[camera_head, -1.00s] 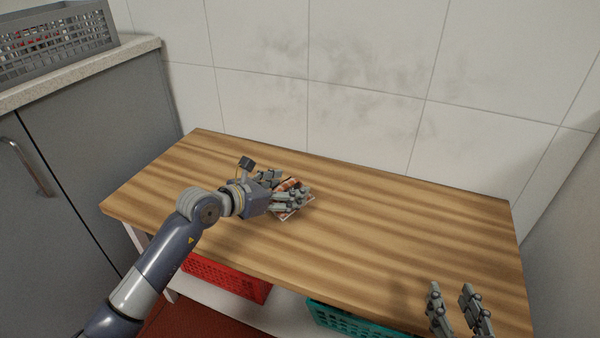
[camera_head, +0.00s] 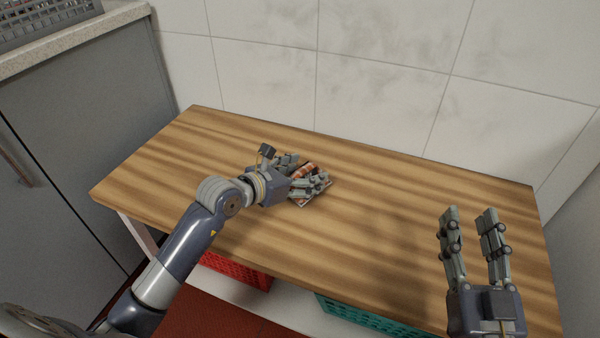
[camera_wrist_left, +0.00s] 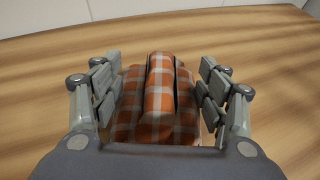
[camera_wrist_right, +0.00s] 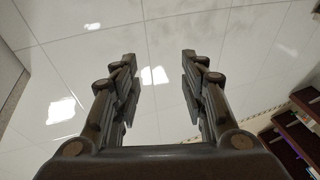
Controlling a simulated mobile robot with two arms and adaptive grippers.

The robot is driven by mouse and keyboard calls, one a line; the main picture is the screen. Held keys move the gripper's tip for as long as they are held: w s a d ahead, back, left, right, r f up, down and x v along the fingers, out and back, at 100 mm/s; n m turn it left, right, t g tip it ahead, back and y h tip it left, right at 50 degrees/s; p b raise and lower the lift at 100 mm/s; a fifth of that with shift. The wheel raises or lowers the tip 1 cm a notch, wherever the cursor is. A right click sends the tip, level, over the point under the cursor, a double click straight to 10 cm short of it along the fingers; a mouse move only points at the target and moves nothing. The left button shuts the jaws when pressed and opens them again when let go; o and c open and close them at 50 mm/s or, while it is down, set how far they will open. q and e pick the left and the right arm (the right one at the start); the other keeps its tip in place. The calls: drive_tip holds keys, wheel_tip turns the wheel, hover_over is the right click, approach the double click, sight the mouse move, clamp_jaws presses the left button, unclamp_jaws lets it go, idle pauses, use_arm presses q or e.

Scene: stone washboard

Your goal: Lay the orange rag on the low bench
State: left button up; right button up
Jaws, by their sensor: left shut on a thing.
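The orange rag (camera_head: 308,168) is checked orange, brown and white, with a raised fold in its middle. It is at the wooden top (camera_head: 400,235) of the low bench, near the back middle; I cannot tell whether it is lifted slightly. My left gripper (camera_head: 303,173) is shut on the rag and partly covers it in the head view. In the left wrist view the rag (camera_wrist_left: 160,95) sits between the two fingers. My right gripper (camera_head: 468,212) is open and empty at the right front of the bench; its parted fingers also show in the right wrist view (camera_wrist_right: 158,65).
A red crate (camera_head: 235,270) and a teal crate (camera_head: 365,315) are below the bench top. A grey cabinet (camera_head: 80,130) with a grey basket (camera_head: 45,12) on it stands at the left. A tiled wall (camera_head: 380,60) is behind. Most of the wooden top is bare.

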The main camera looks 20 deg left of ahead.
drive_tip(key=shift+r, duration=0.25)
use_arm(q)
drive_tip(key=shift+f, duration=0.1)
use_arm(e)
drive_tip(key=shift+s, duration=0.1)
use_arm(q)
drive_tip(key=shift+f, duration=0.1)
drive_tip(key=o, duration=1.1)
use_arm(e)
drive_tip(key=shift+r+t, duration=0.25)
drive_tip(key=shift+t, duration=0.05)
use_arm(q)
drive_tip(key=shift+r, duration=0.2)
